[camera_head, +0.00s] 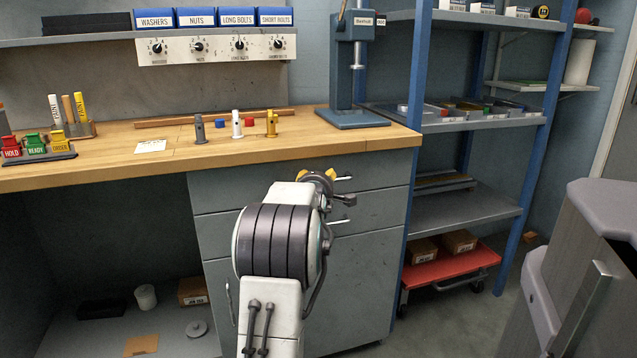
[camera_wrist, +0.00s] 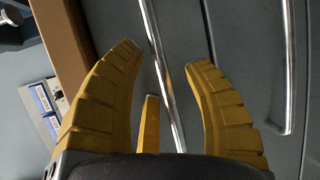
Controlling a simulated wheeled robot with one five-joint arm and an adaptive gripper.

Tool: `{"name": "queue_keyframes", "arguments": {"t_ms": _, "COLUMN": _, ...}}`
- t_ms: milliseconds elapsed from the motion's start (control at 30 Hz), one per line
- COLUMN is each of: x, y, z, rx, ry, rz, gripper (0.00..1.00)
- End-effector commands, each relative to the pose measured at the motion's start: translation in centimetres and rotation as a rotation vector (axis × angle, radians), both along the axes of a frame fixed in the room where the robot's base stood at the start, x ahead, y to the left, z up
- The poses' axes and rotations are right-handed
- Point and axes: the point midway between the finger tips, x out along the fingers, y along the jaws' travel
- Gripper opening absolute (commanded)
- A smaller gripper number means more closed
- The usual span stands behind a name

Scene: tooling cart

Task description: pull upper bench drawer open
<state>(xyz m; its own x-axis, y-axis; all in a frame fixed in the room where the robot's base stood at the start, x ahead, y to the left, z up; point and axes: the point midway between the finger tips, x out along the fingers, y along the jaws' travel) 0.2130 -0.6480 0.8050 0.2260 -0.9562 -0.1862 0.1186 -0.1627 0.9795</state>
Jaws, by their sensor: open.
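The upper bench drawer (camera_head: 235,190) is a grey front just under the wooden bench top, and it looks closed. Its metal bar handle (camera_head: 344,178) is partly hidden behind my gripper (camera_head: 316,175). In the wrist view, my gripper (camera_wrist: 165,56) has its yellow fingers spread, and the handle (camera_wrist: 156,50) runs through the gap between them. The fingers look apart from the bar on both sides. A third, shorter yellow finger (camera_wrist: 150,120) shows close beside the bar. Whether it touches the bar I cannot tell.
A lower drawer handle (camera_head: 340,221) sits below; it also shows in the wrist view (camera_wrist: 289,60). The wooden bench top (camera_head: 100,170) overhangs above. A blue shelf rack (camera_head: 412,150) and a red cart (camera_head: 450,268) stand to the right. A grey cabinet (camera_head: 590,270) is at far right.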

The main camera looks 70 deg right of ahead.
Motion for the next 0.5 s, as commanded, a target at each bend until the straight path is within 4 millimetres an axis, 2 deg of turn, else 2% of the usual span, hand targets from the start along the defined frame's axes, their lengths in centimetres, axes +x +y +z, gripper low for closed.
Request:
{"name": "queue_keyframes", "arguments": {"t_ms": 367, "x": 0.04, "y": -0.16, "z": -0.05, "rx": 0.001, "ry": 0.000, "rz": 0.000, "gripper": 0.47}}
{"name": "queue_keyframes", "arguments": {"t_ms": 500, "x": 0.03, "y": -0.15, "z": -0.04, "rx": 0.001, "ry": 0.000, "rz": 0.000, "gripper": 0.34}}
